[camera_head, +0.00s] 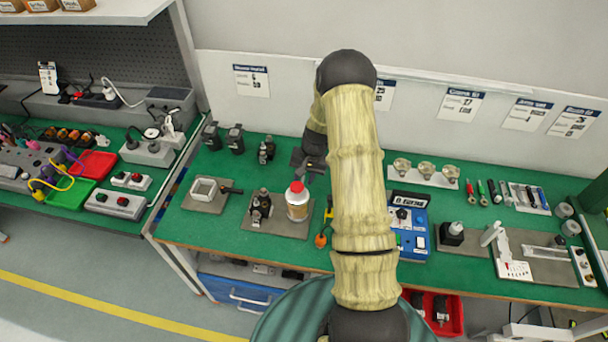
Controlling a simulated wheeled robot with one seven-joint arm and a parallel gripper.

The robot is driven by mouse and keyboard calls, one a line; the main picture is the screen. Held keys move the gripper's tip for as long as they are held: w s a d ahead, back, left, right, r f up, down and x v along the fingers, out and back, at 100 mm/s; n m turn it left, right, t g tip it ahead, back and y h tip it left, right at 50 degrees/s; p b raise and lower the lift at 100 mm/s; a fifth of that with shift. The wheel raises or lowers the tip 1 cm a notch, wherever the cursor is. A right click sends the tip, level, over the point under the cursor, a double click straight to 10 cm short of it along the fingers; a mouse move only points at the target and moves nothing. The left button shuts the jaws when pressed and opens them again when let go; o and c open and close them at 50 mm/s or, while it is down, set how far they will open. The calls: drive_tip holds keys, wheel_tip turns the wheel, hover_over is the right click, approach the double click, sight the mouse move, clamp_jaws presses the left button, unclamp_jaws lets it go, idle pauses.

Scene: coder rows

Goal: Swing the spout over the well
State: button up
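A small white square open-topped box (203,190), which looks like the well, sits on a grey plate at the left of the green bench. A short dark bar (231,190), probably the spout, lies at its right side and points right, away from the opening. My gripper (306,164) is dark and sits above the bench, right of the well and spout and clear of both, just behind a bottle with a red cap. My arm covers part of it, and its fingers are too small to read.
The red-capped bottle (297,204) and a dark fixture (261,208) stand on a grey plate (275,229) between the spout and my arm. Small dark devices (236,139) stand behind. A blue box (411,236) is right of my arm. Bare green bench surrounds the well's plate.

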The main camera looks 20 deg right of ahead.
clamp_jaws()
drive_tip(key=shift+w+a+f, duration=0.1)
drive_tip(key=shift+a, duration=0.05)
idle(0.4)
drive_tip(key=s+a+n+g+b, duration=0.1)
drive_tip(key=a+n+g+b, duration=0.2)
drive_tip(key=a+n, duration=0.8)
drive_tip(key=shift+s+a+n+h+b, duration=0.25)
drive_tip(key=shift+n+b, duration=0.2)
drive_tip(key=shift+n, duration=3.15)
drive_tip(key=shift+s, duration=0.1)
